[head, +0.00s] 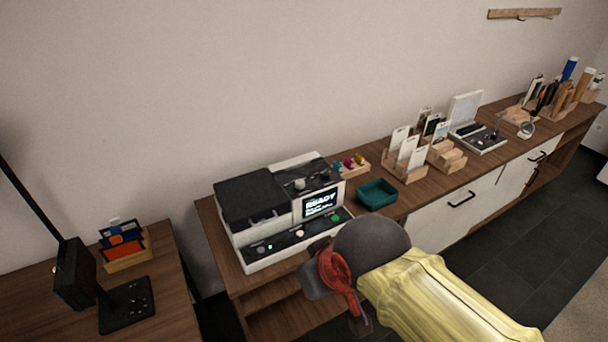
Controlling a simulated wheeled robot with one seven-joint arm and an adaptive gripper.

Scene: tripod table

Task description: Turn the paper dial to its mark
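A black and white machine (262,240) with a lit screen (320,203) reading READY stands on the wooden counter. A round knob (299,184) sits on its dark top panel, right of the black lid. Several small round controls, one lit green, line its sloped front panel (295,240). I cannot tell which control is the paper dial, and no mark is readable. My gripper (338,280), with red and grey parts, is in front of the machine's lower right corner, apart from the top knob. My arm partly hides it, so its fingers are unclear.
A teal tray (377,194) sits right of the machine, with small coloured pieces in a wooden holder (351,166) behind. Card racks (405,165) and a grey device (478,137) stand farther right. A separate table (165,267) at left holds a black stand and a card holder.

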